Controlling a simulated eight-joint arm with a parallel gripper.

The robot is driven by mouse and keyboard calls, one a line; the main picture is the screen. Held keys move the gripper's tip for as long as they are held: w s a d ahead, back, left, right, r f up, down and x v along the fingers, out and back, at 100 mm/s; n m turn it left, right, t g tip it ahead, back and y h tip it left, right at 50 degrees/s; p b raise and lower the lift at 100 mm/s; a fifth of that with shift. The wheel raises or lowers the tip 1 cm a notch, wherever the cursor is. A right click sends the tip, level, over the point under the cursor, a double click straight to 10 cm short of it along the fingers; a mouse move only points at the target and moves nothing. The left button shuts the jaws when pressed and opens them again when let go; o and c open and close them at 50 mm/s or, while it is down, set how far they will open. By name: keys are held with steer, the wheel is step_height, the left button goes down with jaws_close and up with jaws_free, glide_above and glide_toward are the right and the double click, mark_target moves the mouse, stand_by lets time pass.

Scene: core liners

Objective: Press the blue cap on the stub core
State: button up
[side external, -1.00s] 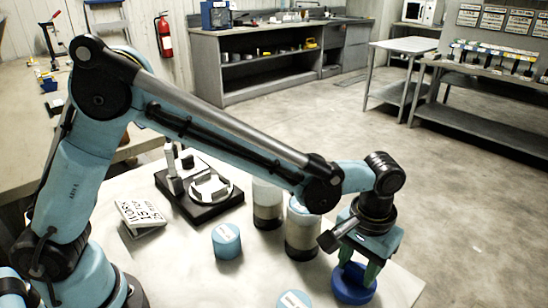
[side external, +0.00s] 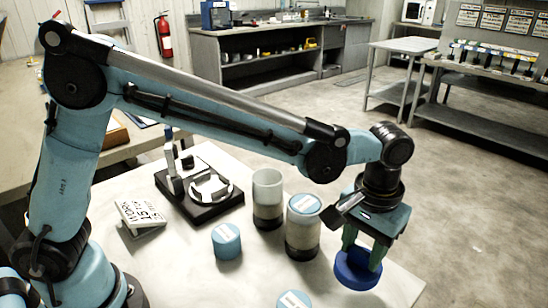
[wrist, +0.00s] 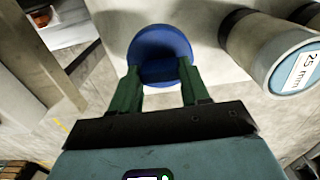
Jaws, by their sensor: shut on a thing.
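My gripper (side external: 362,250) is shut on the blue cap (side external: 357,271), a dark blue round piece, and holds it above the right part of the table. In the wrist view the cap (wrist: 160,42) sits between the green fingers. Left of it stands a tall cylinder (side external: 303,237) with a light-blue labelled top and a dark band. Behind that is a cylinder (side external: 267,200) with a pale upper part that looks open at the top. A short light-blue labelled cylinder (side external: 227,243) stands further left. I cannot tell which one is the stub core.
A black stand with a light ring-shaped clamp (side external: 205,195) is at the back of the white table (side external: 185,275). A white text sign (side external: 142,216) is at the left. Another labelled top (side external: 294,300) shows at the bottom edge. The table's right edge is near the cap.

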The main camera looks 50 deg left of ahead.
mark_target(362, 251)
step_height(362, 251, up, 18)
steer(key=a, duration=1.4)
steer(key=shift+w+d+f, duration=0.1)
steer(key=shift+w+f, duration=0.1)
steer(key=shift+f, duration=2.45)
steer(key=shift+w+d+f, duration=0.1)
steer(key=shift+w+f, duration=0.05)
steer(key=shift+f, duration=2.45)
steer(key=shift+f, duration=1.2)
steer(key=o, duration=1.5)
